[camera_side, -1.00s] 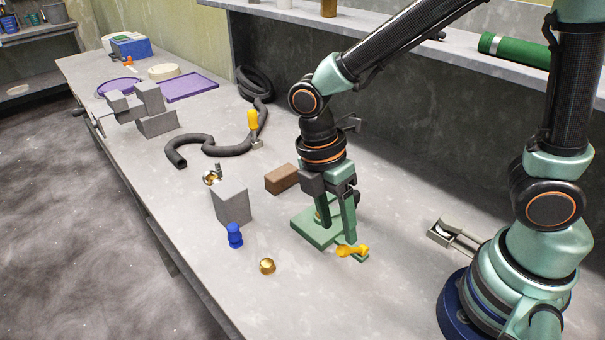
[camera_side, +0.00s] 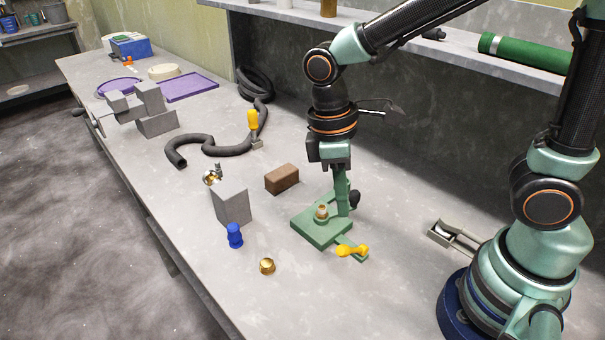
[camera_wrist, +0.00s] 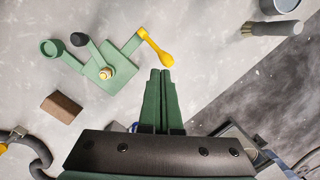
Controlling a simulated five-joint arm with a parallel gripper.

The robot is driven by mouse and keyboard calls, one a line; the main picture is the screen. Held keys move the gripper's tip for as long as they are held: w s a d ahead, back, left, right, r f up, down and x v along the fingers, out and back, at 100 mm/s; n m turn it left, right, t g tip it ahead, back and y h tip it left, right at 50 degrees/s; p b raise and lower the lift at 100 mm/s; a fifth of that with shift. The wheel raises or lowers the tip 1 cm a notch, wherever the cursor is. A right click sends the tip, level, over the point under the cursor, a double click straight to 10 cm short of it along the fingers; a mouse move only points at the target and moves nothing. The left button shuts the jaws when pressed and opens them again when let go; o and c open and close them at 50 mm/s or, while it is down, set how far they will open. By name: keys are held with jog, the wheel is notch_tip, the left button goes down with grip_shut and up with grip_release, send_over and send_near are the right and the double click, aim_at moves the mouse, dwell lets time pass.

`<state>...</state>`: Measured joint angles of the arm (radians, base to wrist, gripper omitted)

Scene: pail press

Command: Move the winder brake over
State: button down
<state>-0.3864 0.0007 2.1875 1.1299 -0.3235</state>
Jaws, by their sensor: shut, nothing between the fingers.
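The winder is a green plate (camera_side: 310,232) on the bench with a brass-topped post (camera_side: 322,213) on it. A yellow-handled lever (camera_side: 352,250), perhaps the brake, sticks out at its front right. A black knob (camera_side: 355,199) shows behind my fingers. My gripper (camera_side: 342,212) is shut and empty, pointing down by the back of the plate. Its fingertips (camera_wrist: 160,72) appear beside the yellow handle, apart from it.
A brown block (camera_side: 282,179) lies left of the winder. A grey block (camera_side: 231,203), a blue peg (camera_side: 235,235) and a brass cap (camera_side: 267,266) stand further left and in front. A black hose (camera_side: 205,145) lies behind. Bench right of the winder is mostly clear.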

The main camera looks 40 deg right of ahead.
notch_tip(320, 180, up, 2)
jog(key=d+m, duration=0.3)
jog(key=m, duration=0.9)
jog(key=m+t, duration=0.1)
jog(key=m, duration=1.1)
send_over(353, 249)
notch_tip(353, 249, down, 9)
jog(key=shift+w+a+y, duration=0.25)
jog(key=shift+w+y, duration=0.05)
jog(key=shift+w, duration=0.15)
jog(key=shift+a, duration=0.1)
jog(key=shift+s+a+f, duration=0.1)
jog(key=shift+a+f, duration=0.5)
jog(key=shift+a, duration=0.35)
